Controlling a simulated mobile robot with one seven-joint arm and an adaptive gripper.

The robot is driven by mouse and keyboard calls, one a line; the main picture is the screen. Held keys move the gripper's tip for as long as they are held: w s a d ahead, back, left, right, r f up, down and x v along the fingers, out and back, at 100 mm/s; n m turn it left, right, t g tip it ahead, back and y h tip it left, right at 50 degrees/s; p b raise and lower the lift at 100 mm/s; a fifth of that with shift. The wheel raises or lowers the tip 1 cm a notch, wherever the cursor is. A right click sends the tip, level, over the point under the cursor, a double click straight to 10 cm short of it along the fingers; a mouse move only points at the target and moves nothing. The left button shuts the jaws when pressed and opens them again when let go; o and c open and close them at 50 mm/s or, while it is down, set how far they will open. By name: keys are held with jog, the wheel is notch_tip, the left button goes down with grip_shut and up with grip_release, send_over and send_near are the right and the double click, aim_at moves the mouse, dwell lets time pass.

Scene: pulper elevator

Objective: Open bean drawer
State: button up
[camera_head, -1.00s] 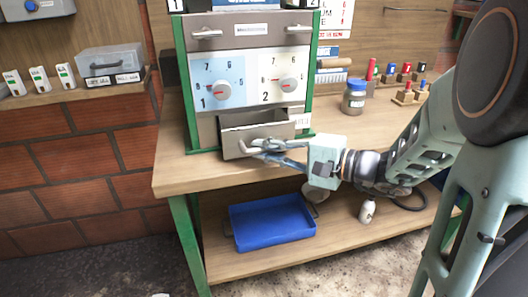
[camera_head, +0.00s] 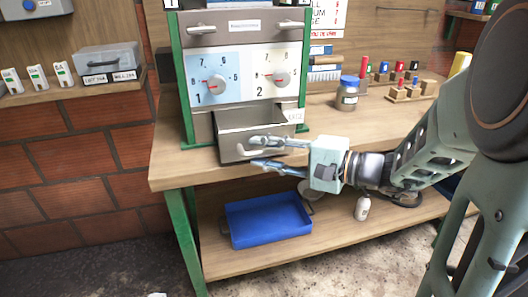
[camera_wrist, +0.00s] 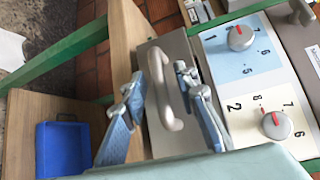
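The bean drawer (camera_head: 229,142) sits at the bottom of the green-framed pulper panel, pulled out with its open top showing. Its curved handle (camera_wrist: 165,88) shows on the grey drawer front in the wrist view. My gripper (camera_head: 252,152) is in front of the drawer, with its blue-grey fingers spread. In the wrist view, the fingers of my gripper (camera_wrist: 160,76) stand on either side of the handle, with gaps between them and it. The gripper is open and holds nothing. The fingers partly hide the drawer front in the head view.
Two numbered dials (camera_head: 215,84) sit above the drawer. A blue-lidded jar (camera_head: 347,97) and several coloured pegs stand to the right on the wooden bench (camera_head: 172,165). A blue tray (camera_head: 265,222) and a white bottle (camera_head: 362,208) are on the lower shelf.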

jog(key=v, duration=1.2)
jog(key=shift+s, duration=0.1)
